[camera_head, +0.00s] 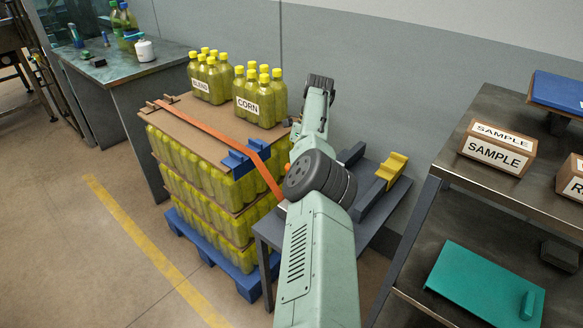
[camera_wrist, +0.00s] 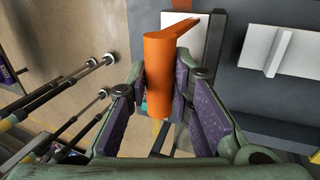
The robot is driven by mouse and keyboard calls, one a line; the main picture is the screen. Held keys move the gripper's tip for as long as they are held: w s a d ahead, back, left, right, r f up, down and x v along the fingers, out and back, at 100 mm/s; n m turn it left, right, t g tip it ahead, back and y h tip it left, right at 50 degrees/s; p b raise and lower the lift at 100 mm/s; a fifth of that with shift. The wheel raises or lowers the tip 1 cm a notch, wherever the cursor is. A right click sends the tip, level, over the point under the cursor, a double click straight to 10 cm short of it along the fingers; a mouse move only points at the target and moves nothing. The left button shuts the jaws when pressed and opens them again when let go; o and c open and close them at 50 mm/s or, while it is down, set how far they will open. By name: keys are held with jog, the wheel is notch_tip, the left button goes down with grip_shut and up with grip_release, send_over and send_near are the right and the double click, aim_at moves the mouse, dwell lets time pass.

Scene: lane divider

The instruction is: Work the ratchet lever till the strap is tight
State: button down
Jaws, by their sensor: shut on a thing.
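In the wrist view an orange lever handle (camera_wrist: 158,65) stands between the purple pads of my gripper (camera_wrist: 163,92). My gripper is shut on this handle, and an orange arm runs from its top to the upper right. In the head view the orange strap (camera_head: 205,127) crosses the brown top sheet of the bottle stack (camera_head: 205,180). It runs over blue corner pieces (camera_head: 247,157) and down the near side. My arm hides the gripper and most of the ratchet in the head view. I cannot tell how tight the strap is.
Bottle groups labelled BLEND (camera_head: 207,80) and CORN (camera_head: 258,100) stand on the stack, which sits on a blue pallet (camera_head: 246,284). A grey bench (camera_head: 268,232) and yellow block (camera_head: 391,170) are by my arm. A shelf with SAMPLE boxes (camera_head: 496,150) is at right.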

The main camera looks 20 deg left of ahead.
jog(key=shift+s+d+f, duration=0.15)
jog(key=shift+d+f, duration=0.05)
jog(key=shift+f, duration=0.25)
jog(key=c, duration=1.7)
grip_release()
jog(key=shift+o, duration=1.3)
jog(key=shift+r, duration=0.2)
jog(key=shift+a, duration=0.15)
